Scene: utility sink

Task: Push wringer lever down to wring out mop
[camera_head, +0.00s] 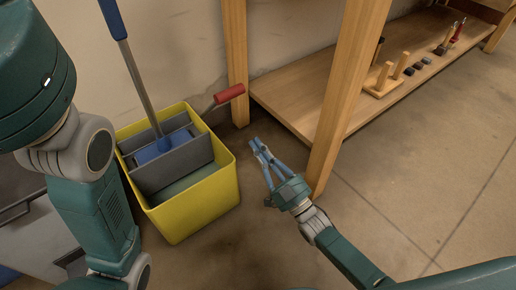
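The yellow mop bucket (198,213) stands on the floor left of centre, with a grey wringer (180,165) in its top. The wringer lever has a red grip (229,94) and slants up to the right above the bucket's back edge. A mop with a blue and grey pole (139,82) stands in the wringer, its blue head (160,148) partly hidden between the grey walls. My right gripper (259,145) is right of the bucket and in front of the lever, apart from both. Its fingers converge and look shut and empty. My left gripper is not in view.
A wooden shelf unit (340,90) stands behind and right; its front post (345,95) is close to my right gripper. Its lower board carries a wooden peg holder (385,82) and small items. The floor at right (430,180) is clear.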

